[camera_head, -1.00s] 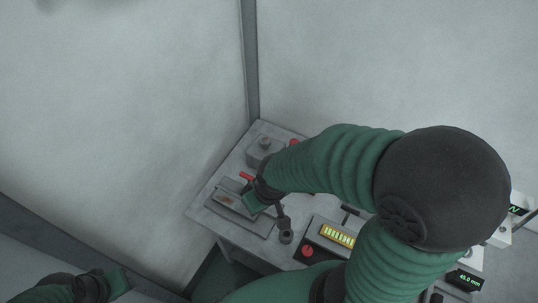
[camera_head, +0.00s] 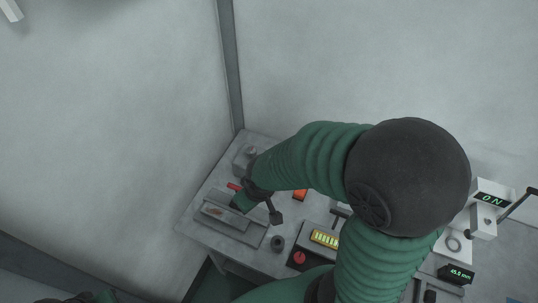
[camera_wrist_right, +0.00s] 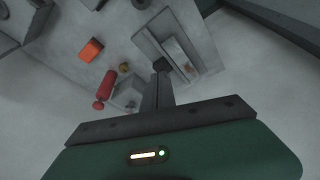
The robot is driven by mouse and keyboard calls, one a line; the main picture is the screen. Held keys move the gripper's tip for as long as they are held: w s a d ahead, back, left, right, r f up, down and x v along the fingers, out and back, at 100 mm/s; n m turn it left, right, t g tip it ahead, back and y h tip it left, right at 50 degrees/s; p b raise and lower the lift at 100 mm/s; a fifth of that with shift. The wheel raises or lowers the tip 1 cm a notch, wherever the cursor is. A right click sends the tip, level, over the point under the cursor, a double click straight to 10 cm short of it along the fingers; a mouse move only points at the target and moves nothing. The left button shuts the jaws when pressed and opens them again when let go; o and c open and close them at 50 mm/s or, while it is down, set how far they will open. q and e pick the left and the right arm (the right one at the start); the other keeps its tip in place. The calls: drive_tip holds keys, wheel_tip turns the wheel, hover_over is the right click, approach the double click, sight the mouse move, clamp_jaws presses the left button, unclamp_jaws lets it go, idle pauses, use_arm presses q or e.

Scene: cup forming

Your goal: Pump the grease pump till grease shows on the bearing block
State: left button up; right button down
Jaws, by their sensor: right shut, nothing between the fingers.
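My right gripper (camera_head: 236,207) is over the left part of the table in the head view, beside a long grey raised plate (camera_head: 224,220) with a brownish patch. In the right wrist view its shut, empty fingers (camera_wrist_right: 161,69) are seen against the lower edge of the grey part with a dark patch (camera_wrist_right: 175,45). A red handle (camera_wrist_right: 107,83) lies left of the fingers, apart from them; it shows partly in the head view (camera_head: 233,187). A grey block with a round top (camera_head: 244,157) stands at the back corner. I cannot tell which part is the bearing block. My left gripper (camera_head: 104,297) is mostly cut off.
A black cylinder (camera_head: 278,243) stands near a box with a yellow bar display (camera_head: 325,238) and red button. An "ON" display (camera_head: 492,199) and a "45.0 mm" display (camera_head: 460,273) are at the right. Walls close in behind.

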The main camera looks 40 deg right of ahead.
drive_tip(key=w+d+r+n+t+h+p, duration=0.1)
drive_tip(key=w+d+r+n+t+p, duration=0.3)
drive_tip(key=w+d, duration=1.05)
drive_tip(key=d+n+t+y, duration=0.1)
drive_tip(key=d+n+y, duration=0.2)
drive_tip(key=d+n, duration=0.3)
drive_tip(key=shift+s+d+f, duration=0.15)
drive_tip(key=shift+s+d, duration=0.25)
drive_tip(key=shift+d, duration=0.6)
drive_tip(key=shift+a, duration=0.1)
